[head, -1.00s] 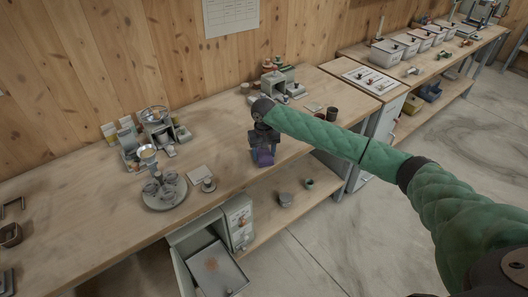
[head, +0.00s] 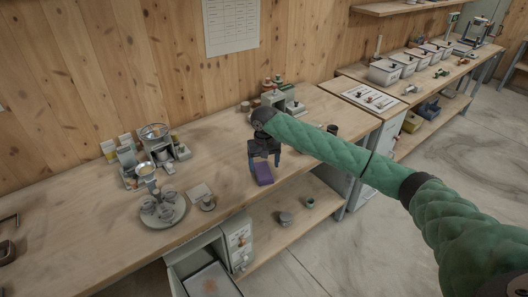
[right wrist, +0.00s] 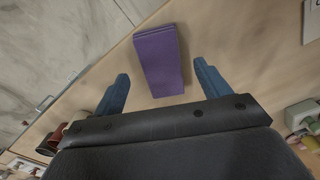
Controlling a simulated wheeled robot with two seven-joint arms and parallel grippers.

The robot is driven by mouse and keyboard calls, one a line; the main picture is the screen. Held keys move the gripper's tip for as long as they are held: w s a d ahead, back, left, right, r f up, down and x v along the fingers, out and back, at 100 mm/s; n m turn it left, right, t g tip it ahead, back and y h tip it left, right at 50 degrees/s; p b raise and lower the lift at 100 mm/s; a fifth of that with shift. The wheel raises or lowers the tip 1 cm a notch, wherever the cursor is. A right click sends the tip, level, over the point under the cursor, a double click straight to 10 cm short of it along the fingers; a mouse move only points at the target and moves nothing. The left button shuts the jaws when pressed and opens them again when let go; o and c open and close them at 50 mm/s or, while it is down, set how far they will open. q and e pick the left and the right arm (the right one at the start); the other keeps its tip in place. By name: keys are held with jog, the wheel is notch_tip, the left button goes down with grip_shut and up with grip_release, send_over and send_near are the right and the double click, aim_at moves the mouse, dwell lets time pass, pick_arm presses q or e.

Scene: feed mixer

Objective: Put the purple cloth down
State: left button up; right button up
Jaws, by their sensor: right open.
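The purple cloth (head: 263,173) lies folded as a small rectangle on the wooden bench top, near its front edge. It also shows in the right wrist view (right wrist: 160,60), flat on the wood beyond my fingertips. My right gripper (head: 264,160) is just above and behind the cloth in the head view. Its two blue fingers (right wrist: 162,82) are spread wide in the right wrist view, with the near end of the cloth in the gap and no finger touching it that I can see. My left gripper is in neither view.
A grey device (head: 283,100) stands behind my right gripper. An open drawer (head: 210,283) is below the front edge.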

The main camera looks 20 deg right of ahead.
aim_at(264, 173)
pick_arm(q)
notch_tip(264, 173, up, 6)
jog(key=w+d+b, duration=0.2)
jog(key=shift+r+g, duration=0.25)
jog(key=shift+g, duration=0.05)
pick_arm(e)
notch_tip(264, 173, up, 8)
jog(key=shift+r, duration=0.2)
